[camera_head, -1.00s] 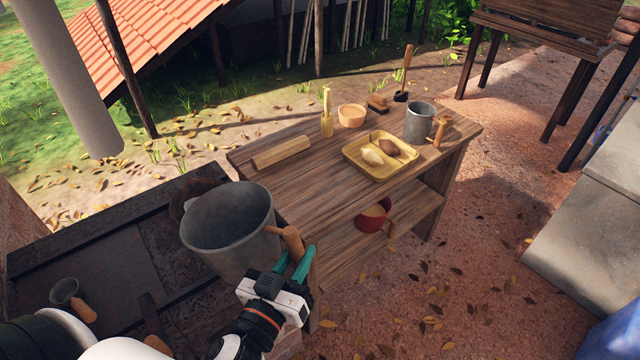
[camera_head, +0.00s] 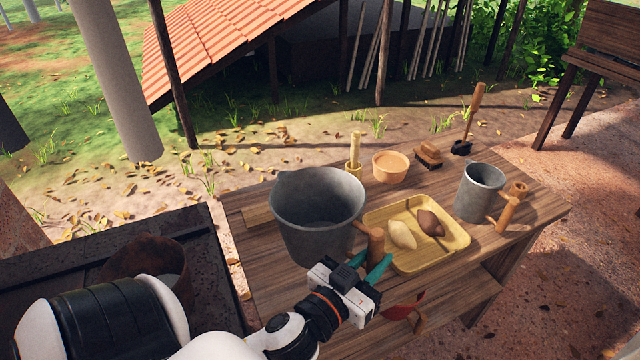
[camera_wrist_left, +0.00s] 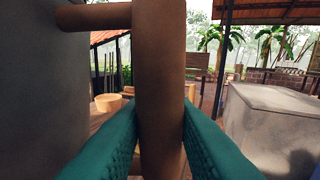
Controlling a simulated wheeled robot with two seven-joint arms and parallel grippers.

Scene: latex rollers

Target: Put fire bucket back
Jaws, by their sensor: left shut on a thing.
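The fire bucket, a large grey metal pot (camera_head: 316,215) with a wooden side handle (camera_head: 376,247), is upright over the left part of the wooden table. My left gripper (camera_head: 368,268) has its teal fingers shut on that handle. In the left wrist view the handle (camera_wrist_left: 158,90) stands upright between the fingers, with the grey bucket wall (camera_wrist_left: 42,90) at the left. The bucket hides part of the tabletop and most of the wooden block (camera_head: 258,218). I cannot tell whether its base touches the table. My right gripper is not in view.
A yellow tray (camera_head: 456,234) with two lumps lies close right of the bucket. A smaller grey pot (camera_head: 480,190), wooden bowl (camera_head: 390,166), yellow tool (camera_head: 354,160) and brushes (camera_head: 428,154) stand behind and right. A dark bench with a rusty round vessel (camera_head: 150,268) is at left.

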